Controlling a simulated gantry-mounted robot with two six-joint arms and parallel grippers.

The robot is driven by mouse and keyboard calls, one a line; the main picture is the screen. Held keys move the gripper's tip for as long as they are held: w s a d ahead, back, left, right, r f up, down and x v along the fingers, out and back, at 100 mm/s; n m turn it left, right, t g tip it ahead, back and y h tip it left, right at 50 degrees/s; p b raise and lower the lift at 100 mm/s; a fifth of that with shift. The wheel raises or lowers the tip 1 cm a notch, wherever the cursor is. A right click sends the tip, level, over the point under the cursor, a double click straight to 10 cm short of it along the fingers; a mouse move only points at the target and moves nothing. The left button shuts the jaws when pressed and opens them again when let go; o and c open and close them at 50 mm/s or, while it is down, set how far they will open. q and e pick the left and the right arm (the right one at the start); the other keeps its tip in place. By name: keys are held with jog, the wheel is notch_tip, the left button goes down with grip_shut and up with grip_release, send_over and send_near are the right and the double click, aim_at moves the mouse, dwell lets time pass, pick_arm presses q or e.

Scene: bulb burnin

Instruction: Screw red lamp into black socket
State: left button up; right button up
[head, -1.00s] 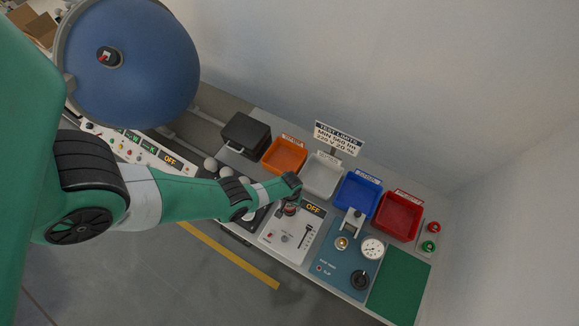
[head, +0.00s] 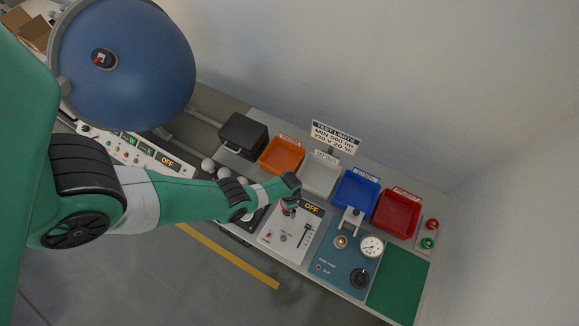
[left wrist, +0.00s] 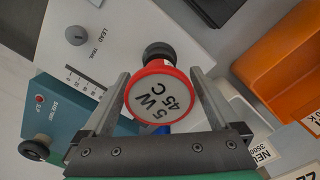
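The red lamp (left wrist: 160,93) has a red rim and a pale face marked "5 W 45 C". The black socket (left wrist: 158,51) shows just past the lamp's rim on the white panel in the left wrist view. The lamp's base is hidden, so I cannot tell whether it sits in the socket. In the head view my left gripper (head: 291,190) is over the white panel (head: 282,237), beside its "OFF" display. My right gripper is in neither view.
Orange (head: 282,155), white (head: 319,176), blue (head: 356,191) and red (head: 396,214) bins line the back of the bench. A teal panel with a gauge (head: 371,246) and a green mat (head: 399,287) lie to the right. A large blue sphere (head: 130,70) stands at the left.

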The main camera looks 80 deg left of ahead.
pick_arm(q)
jog(key=n, duration=0.6)
jog(key=shift+s, duration=0.1)
jog(key=n, duration=0.4)
jog(key=shift+s+a+n, duration=0.1)
jog(key=shift+n, duration=0.2)
jog(key=n, duration=0.6)
jog(key=shift+s+a, duration=0.1)
jog(key=n, duration=0.6)
jog(key=shift+s, duration=0.1)
